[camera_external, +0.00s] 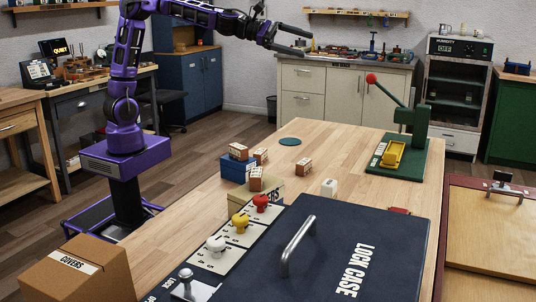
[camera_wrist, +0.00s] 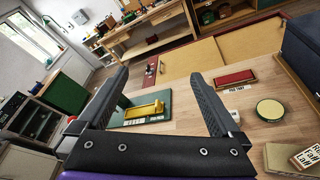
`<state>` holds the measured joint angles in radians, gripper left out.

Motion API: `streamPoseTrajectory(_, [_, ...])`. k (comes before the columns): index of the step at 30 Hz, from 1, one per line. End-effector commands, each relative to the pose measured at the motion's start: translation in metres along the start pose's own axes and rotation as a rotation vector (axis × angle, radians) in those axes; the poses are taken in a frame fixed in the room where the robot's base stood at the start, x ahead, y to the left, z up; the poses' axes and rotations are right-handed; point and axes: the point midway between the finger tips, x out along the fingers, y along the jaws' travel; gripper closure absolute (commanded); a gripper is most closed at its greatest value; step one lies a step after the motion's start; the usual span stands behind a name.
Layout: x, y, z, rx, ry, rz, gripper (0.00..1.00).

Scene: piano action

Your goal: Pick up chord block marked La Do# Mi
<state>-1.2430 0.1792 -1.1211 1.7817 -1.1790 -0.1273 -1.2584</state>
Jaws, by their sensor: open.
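Several small wooden chord blocks with pale labelled faces are on the table in the external view: one on a blue box (camera_external: 238,151), one beside it (camera_external: 261,155), one on a cream box (camera_external: 256,178), and one alone to the right (camera_external: 303,167). Their labels are too small to read there, so I cannot tell which is La Do# Mi. In the wrist view, a block at the lower right edge (camera_wrist: 310,157) bears a label that seems to start with Re. My gripper (camera_external: 307,43) is open and empty, high above the table's far side; its fingers (camera_wrist: 158,75) frame the wrist view.
A green press (camera_external: 408,150) with a red-knobbed lever and yellow part stands at the table's far right. A dark lock case (camera_external: 345,245) with a handle fills the front. A white cube (camera_external: 329,187) stands mid-table. Bare wood lies around the teal disc (camera_external: 290,142).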

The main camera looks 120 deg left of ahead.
Motion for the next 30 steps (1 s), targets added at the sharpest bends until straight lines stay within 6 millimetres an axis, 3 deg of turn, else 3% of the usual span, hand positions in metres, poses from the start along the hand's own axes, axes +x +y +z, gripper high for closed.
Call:
streamPoseTrajectory(1, [0.003,0.011,-0.021,0.070,0.036,0.018,0.00])
streamPoseTrajectory(8, [0.009,0.043,-0.117,0.544,0.193,0.054,0.00])
streamPoseTrajectory(12, [0.004,0.060,-0.196,0.990,0.303,0.018,0.00])
streamPoseTrajectory(16, [-0.008,0.060,-0.262,1.437,0.350,-0.069,0.00])
streamPoseTrajectory(20, [-0.025,0.043,-0.316,1.863,0.310,-0.182,0.00])
streamPoseTrajectory(23, [-0.043,0.017,-0.350,2.168,0.210,-0.265,0.00])
streamPoseTrajectory(30, [-0.099,-0.070,-0.401,2.716,-0.218,-0.327,0.00])
